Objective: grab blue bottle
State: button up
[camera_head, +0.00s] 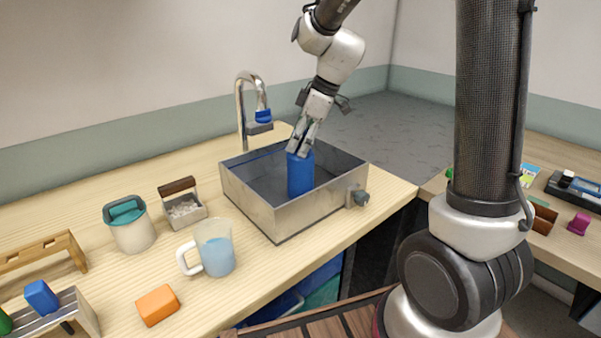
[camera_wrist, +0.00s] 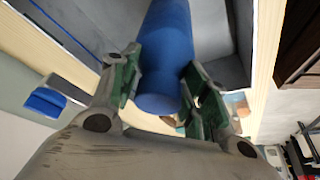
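The blue bottle (camera_head: 300,174) is a plain blue cylinder standing upright inside the grey metal sink (camera_head: 279,221). My gripper (camera_head: 301,150) reaches down from above to the bottle's upper end. In the wrist view the bottle (camera_wrist: 167,50) lies between the two fingers of my gripper (camera_wrist: 165,75). The green-lined finger pads sit against its two sides, so the gripper looks shut on it. The bottle's lower end is hidden behind the sink's front wall in the head view.
A tap (camera_head: 243,112) stands behind the sink. A blue-tinted mug (camera_head: 216,250), a lidded canister (camera_head: 133,231) and a wooden-handled box (camera_head: 184,209) stand left of it. An orange block (camera_head: 157,305) lies at the front. Counter right of the sink is bare.

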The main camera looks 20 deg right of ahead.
grip_shut()
